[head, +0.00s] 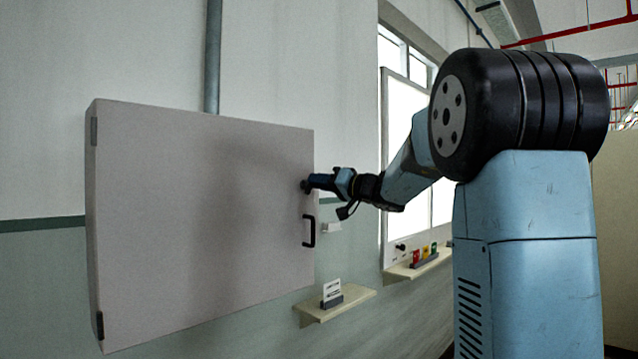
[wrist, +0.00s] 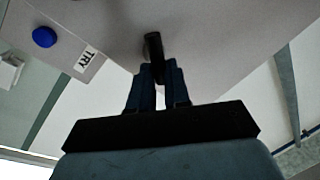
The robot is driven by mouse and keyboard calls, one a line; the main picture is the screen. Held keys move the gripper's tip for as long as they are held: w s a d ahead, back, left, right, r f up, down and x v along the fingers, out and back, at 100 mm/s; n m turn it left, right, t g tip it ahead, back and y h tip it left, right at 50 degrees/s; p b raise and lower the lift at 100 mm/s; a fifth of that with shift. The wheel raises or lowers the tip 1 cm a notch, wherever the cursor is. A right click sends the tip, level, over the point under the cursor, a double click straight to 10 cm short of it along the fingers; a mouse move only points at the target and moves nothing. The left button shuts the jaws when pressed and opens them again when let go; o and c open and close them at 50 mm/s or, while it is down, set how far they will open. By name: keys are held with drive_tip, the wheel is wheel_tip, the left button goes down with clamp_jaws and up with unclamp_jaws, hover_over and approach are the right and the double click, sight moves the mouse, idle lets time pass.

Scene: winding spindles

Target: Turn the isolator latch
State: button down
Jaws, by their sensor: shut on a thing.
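The isolator latch is a small dark piece (head: 304,186) near the right edge of a closed grey cabinet door (head: 200,220). In the wrist view the latch (wrist: 153,45) is a black bar standing out from the grey surface. My gripper (head: 312,182) reaches in from the right at the door's edge. In the wrist view its two dark blue fingers (wrist: 158,72) are shut on the latch's near end, one on each side. The part of the latch between the fingers is partly hidden.
A black pull handle (head: 309,231) is just below the latch. A blue round button (wrist: 44,37) and a "TRY" label (wrist: 88,58) are at the upper left of the wrist view. A small shelf (head: 335,306) with a sign and another shelf (head: 418,265) with coloured tags jut from the wall.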

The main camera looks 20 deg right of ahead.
drive_tip(key=shift+w+d+f+m+t+h, duration=0.1)
drive_tip(key=shift+f+m+t+h, duration=0.25)
drive_tip(key=shift+m, duration=1.85)
drive_tip(key=shift+s+d+f+m+t+h, duration=0.15)
drive_tip(key=shift+m+t+h, duration=0.25)
drive_tip(key=shift+m, duration=1.8)
drive_tip(key=shift+w+f+m+t+h, duration=0.2)
drive_tip(key=shift+m+t, duration=0.25)
drive_tip(key=shift+m, duration=1.75)
drive_tip(key=shift+f, duration=0.1)
drive_tip(key=c, duration=1.4)
unclamp_jaws()
drive_tip(key=o, duration=0.3)
drive_tip(key=v, duration=1.3)
drive_tip(key=shift+s+f, duration=0.15)
drive_tip(key=shift+s, duration=0.2)
drive_tip(key=shift+d, duration=0.1)
